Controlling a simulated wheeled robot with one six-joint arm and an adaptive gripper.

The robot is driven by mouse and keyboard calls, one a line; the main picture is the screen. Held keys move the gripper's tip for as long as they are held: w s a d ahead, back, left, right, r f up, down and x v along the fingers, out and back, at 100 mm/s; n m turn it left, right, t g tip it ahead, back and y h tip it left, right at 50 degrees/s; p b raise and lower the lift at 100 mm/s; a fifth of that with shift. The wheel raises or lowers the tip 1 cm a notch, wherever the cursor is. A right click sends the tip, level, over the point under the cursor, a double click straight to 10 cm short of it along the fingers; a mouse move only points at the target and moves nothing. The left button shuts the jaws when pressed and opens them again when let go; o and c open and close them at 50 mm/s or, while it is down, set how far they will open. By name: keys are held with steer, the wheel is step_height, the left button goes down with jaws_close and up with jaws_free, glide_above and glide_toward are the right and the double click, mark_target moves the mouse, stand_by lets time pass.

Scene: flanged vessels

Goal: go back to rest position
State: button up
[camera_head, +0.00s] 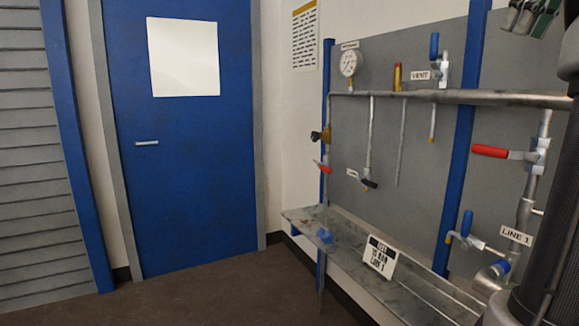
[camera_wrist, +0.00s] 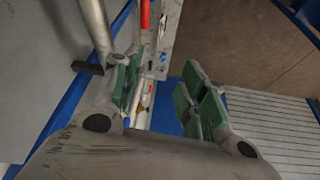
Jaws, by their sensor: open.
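My gripper (camera_wrist: 163,92) is open in the wrist view, with its green-padded fingers apart and nothing held between them. A red handle (camera_wrist: 146,14) and a grey pipe (camera_wrist: 96,25) show beyond the left finger. In the head view, part of my gripper (camera_head: 530,14) shows at the top right corner, cut off by the frame edge. It is high up, in front of the right side of the pipe panel (camera_head: 490,75). My dark arm covers the right edge of that view.
The panel carries a gauge (camera_head: 349,63), a horizontal pipe (camera_head: 450,97), a red-handled valve (camera_head: 491,151) and a blue-handled valve (camera_head: 466,225).

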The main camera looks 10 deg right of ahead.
steer(key=w+a+r+n+t+y, duration=0.2)
steer(key=w+a+r+n+t, duration=0.45)
steer(key=w+a+r, duration=0.45)
steer(key=w+a+r+t, duration=0.3)
steer(key=r+t, duration=0.4)
steer(key=t, duration=0.1)
steer(key=s+d+f+m+g+h, duration=0.2)
steer(key=d+f+m+h, duration=0.15)
steer(key=f, duration=0.55)
steer(key=s+d+f+m+g+h, duration=0.2)
steer(key=s+f+m, duration=0.15)
steer(key=f, duration=0.55)
steer(key=s+d+f+m+g+h, duration=0.2)
steer(key=d+f+m+h, duration=0.15)
steer(key=f, duration=0.55)
steer(key=s+a+f+g+y, duration=0.2)
steer(key=s+a+f+g, duration=0.1)
steer(key=f, duration=0.7)
steer(key=s+a+f+n+g+y, duration=0.1)
steer(key=s+a+f+g+y, duration=0.1)
steer(key=s+a+f, duration=0.3)
steer(key=s+a+f+n+g+y, duration=0.1)
steer(key=s+a+f+g, duration=0.3)
steer(key=s+f, duration=0.4)
step_height(320, 180, down, 7)
steer(key=shift+s+a+f+y, duration=0.1)
steer(key=shift+s+a+y, duration=0.3)
steer(key=shift+a+y, duration=0.25)
steer(key=shift+d, duration=0.15)
